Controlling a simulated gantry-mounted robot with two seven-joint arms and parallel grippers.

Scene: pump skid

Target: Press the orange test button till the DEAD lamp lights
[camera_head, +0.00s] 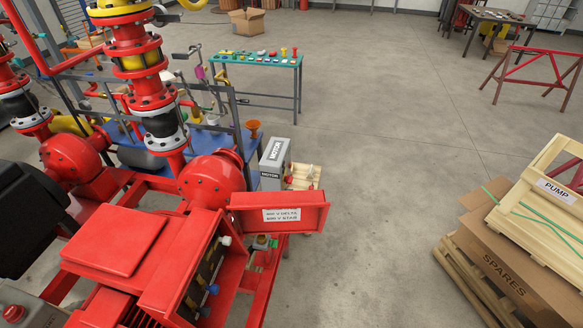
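I cannot make out an orange test button or a DEAD lamp in the head view. A red terminal box (160,278) on the pump skid stands open, with a dark strip of terminals (207,272) and blue and white knobs along it. Its red lid (303,213) is swung out to the right and bears a white label. A small grey and yellowish item (262,242) shows just under the lid, too small to identify. Neither of my grippers shows in this view.
Red pump pipework (137,75) rises at the left. A grey box marked MOTOR (274,160) stands behind the lid. A grey box with a red button (14,314) is at bottom left. A SPARES carton (497,268) and PUMP crate (548,172) stand right. The middle floor is clear.

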